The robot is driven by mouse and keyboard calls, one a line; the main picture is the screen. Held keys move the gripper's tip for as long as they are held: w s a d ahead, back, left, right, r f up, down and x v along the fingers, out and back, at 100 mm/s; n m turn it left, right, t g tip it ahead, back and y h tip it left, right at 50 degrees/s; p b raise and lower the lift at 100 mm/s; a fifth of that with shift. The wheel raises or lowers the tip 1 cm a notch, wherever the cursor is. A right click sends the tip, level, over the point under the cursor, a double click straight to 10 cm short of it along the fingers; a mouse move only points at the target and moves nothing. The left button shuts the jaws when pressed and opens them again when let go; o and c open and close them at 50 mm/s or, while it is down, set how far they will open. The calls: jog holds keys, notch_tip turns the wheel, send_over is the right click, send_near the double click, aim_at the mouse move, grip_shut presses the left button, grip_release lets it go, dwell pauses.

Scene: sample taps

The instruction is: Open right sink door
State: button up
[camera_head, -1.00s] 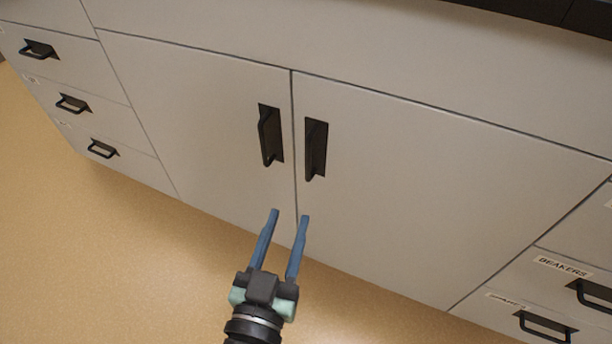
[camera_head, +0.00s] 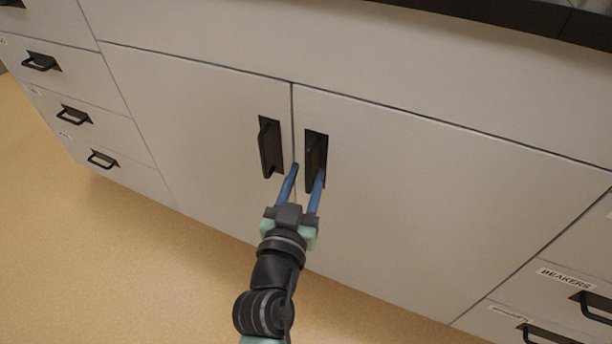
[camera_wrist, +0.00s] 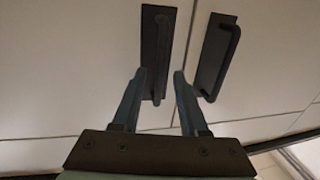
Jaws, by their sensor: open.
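The right sink door (camera_head: 430,190) is a pale, shut panel with a dark vertical handle (camera_head: 318,143) near its left edge. My gripper (camera_head: 307,168) is open, its blue fingers reaching up to the door front on either side of this handle's lower part. In the wrist view, a dark handle (camera_wrist: 160,45) stands between and just beyond my open fingertips (camera_wrist: 159,72). I cannot tell whether the fingers touch it. The right fingertip hides part of the handle in the head view.
The shut left door (camera_head: 190,120) has its own dark handle (camera_head: 269,147) close beside my left finger. Drawers with black handles (camera_head: 75,115) stand at the left, and labelled drawers (camera_head: 565,278) at the right. A dark counter edge (camera_head: 500,10) runs above. The tan floor (camera_head: 100,260) is clear.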

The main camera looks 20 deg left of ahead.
jog(key=shift+w, duration=0.25)
grip_shut()
dwell(1.4)
